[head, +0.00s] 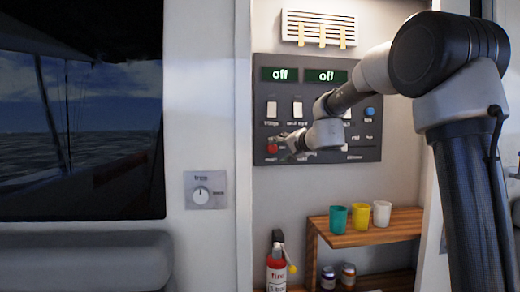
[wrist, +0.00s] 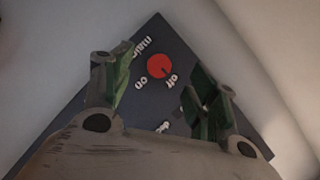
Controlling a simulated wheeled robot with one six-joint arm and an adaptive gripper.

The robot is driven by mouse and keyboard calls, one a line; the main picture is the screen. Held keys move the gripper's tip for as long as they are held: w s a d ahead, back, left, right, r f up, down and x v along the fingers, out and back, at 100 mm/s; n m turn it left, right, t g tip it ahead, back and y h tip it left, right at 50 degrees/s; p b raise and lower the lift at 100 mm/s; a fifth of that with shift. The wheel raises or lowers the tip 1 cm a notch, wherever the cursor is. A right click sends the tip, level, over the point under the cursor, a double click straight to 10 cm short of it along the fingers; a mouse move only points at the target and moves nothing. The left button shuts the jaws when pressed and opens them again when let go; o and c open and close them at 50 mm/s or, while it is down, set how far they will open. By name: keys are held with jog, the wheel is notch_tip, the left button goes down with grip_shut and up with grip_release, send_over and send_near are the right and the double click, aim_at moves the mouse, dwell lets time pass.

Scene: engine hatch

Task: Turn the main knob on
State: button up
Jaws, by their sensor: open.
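The main knob is a round red knob (wrist: 160,66) on the dark control panel, seen upside down and tilted in the wrist view. The words "main", "on" and "off" are printed around it. Its small dark mark points towards "off". In the head view the red knob (head: 272,148) sits at the panel's lower left. My gripper (wrist: 158,92) is open, with one finger to each side of the knob in the picture. It is empty, and I see no contact with the knob. In the head view my gripper (head: 290,148) is just right of the knob.
The dark panel (head: 262,95) has two displays reading "off" (head: 280,74), several white switches and a blue knob (head: 370,113). A separate "fore" knob (head: 201,194) is on the wall at left. Below are cups on a wooden shelf (head: 400,224) and a fire extinguisher (head: 277,270).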

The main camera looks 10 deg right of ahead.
aim_at(274, 148)
jog(key=shift+t+h, duration=0.4)
jog(key=shift+h, duration=0.2)
jog(key=x, duration=0.2)
jog(key=r+x, duration=0.1)
jog(key=x, duration=0.5)
jog(key=shift+w+d+r, duration=0.1)
jog(key=shift+w+d, duration=0.25)
jog(key=shift+w, duration=0.05)
jog(key=c, duration=1)
